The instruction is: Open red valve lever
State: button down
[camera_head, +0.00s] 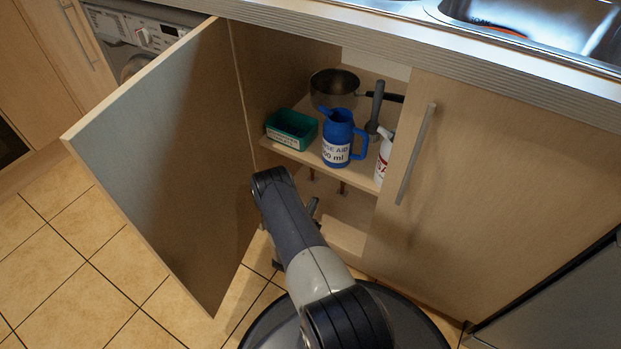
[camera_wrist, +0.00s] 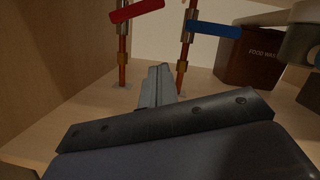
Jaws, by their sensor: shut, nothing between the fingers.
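The red valve lever (camera_wrist: 136,12) shows at the top of the wrist view, on a copper pipe (camera_wrist: 123,70) at the left. It lies across the pipe, its right end tilted slightly up. My gripper (camera_wrist: 158,72) is shut and empty, below and to the right of the red lever and apart from it. In the head view my arm reaches into the open cupboard under the shelf (camera_head: 305,155). The lever is hidden there, and only short lengths of pipe show below the shelf.
A blue lever (camera_wrist: 214,30) sits on a second pipe at the right. A brown food waste bin (camera_wrist: 250,60) stands beyond it. The open cupboard door (camera_head: 165,150) is left of my arm; a closed door (camera_head: 490,190) is right. The shelf holds a blue jug (camera_head: 338,140), green box and pan.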

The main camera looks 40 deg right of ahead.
jog(key=w+d+r+b, duration=0.3)
jog(key=w+d+r, duration=0.3)
jog(key=d, duration=0.2)
dwell(0.4)
